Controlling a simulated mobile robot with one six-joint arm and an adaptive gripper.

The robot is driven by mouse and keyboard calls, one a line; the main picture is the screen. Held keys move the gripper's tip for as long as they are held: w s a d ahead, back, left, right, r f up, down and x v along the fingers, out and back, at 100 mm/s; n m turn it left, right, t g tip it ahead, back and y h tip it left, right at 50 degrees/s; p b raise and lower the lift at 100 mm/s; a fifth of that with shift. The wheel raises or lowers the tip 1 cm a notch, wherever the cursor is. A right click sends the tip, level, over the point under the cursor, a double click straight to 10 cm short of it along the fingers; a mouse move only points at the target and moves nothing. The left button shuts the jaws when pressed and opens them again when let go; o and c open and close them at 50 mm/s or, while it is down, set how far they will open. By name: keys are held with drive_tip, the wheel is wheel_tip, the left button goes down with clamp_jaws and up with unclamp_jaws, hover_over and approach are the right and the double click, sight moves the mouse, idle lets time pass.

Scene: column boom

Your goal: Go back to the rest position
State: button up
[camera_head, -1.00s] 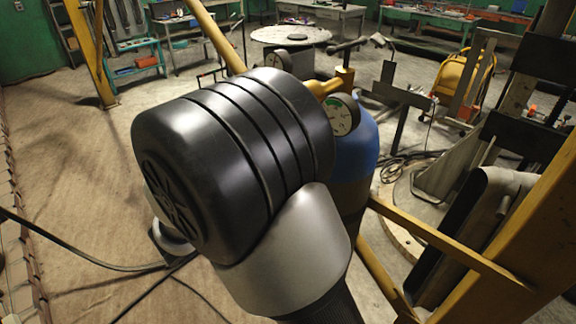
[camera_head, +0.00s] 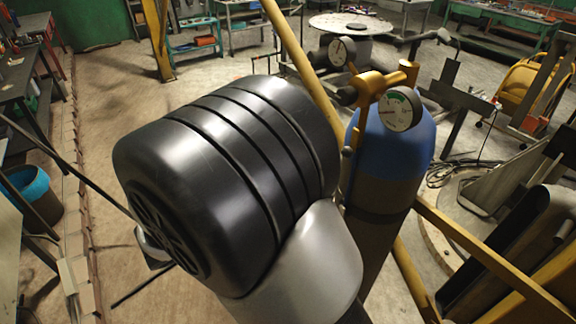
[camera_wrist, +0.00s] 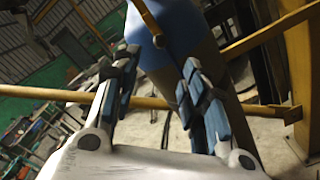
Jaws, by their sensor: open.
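My gripper (camera_wrist: 157,85) shows in the wrist view with its two fingers spread apart and nothing between the pads. A blue and grey gas cylinder (camera_wrist: 178,35) stands behind the fingers, close by in that view; I cannot tell the exact gap. In the head view my own dark, ribbed arm joint fills the middle and hides the gripper. The cylinder (camera_head: 398,152) stands upright just right of that joint, with brass valve fittings and two round gauges on top.
A yellow frame bar (camera_head: 480,252) crosses beside the cylinder at the lower right. A blue bucket (camera_head: 28,190) and benches stand at the left. Open floor (camera_head: 110,120) lies at the left.

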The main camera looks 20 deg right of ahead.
drive_tip(key=s+d+f+m+g+y, duration=0.3)
drive_tip(key=s+d+m+g+y, duration=0.5)
drive_tip(key=s, duration=0.5)
drive_tip(key=s+a+m+t+y, duration=0.4)
drive_tip(key=s+a+t+y, duration=0.1)
drive_tip(key=y, duration=0.4)
drive_tip(key=shift+s+a+m+t+b, duration=0.35)
drive_tip(key=shift+a+t, duration=0.25)
drive_tip(key=shift+t, duration=0.2)
